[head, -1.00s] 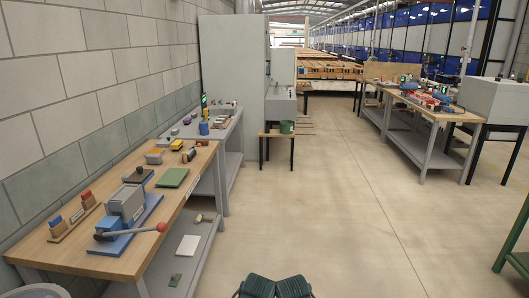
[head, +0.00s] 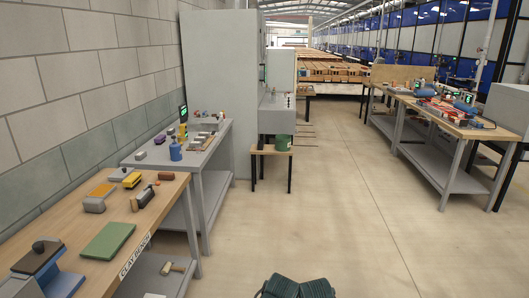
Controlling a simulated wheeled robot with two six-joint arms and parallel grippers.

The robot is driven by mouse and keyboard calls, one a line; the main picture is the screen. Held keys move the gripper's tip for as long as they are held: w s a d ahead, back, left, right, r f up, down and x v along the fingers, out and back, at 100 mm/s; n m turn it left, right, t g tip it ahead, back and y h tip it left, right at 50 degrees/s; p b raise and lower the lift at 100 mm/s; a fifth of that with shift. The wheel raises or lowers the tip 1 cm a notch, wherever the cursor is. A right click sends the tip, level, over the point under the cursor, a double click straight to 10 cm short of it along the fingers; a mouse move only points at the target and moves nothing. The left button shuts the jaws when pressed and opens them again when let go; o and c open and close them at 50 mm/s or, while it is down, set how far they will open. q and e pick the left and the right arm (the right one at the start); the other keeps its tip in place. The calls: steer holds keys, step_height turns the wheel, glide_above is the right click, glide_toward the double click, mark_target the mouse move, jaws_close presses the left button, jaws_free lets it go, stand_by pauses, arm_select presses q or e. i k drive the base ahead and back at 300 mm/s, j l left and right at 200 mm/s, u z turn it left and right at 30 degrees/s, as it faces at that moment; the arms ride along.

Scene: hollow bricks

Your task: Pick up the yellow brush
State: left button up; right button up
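A small yellow block-like thing (head: 132,180) with a dark lower part lies on the wooden clay bench at the left in the head view; it may be the yellow brush, but it is too small to be sure. A flat orange-yellow piece (head: 102,189) lies just left of it, beside a grey block (head: 94,205). Neither of my grippers can be made out. Only dark ribbed parts, seemingly mine, show at the bottom edge.
The wooden bench (head: 155,216) also holds a green slab (head: 108,241), a brown-ended roller (head: 144,197) and a blue-based press (head: 40,270). A grey bench (head: 205,150) stands behind it, then a stool with a green bucket (head: 283,142). The floor (head: 330,205) is clear.

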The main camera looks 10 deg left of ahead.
mark_target(133, 180)
steer(key=i+u, duration=0.25)
steer(key=i, duration=1.5)
steer(key=i+j+u, duration=0.2)
steer(key=i+j, duration=0.25)
steer(key=i+j+u, duration=0.2)
steer(key=i, duration=0.4)
steer(key=j, duration=0.1)
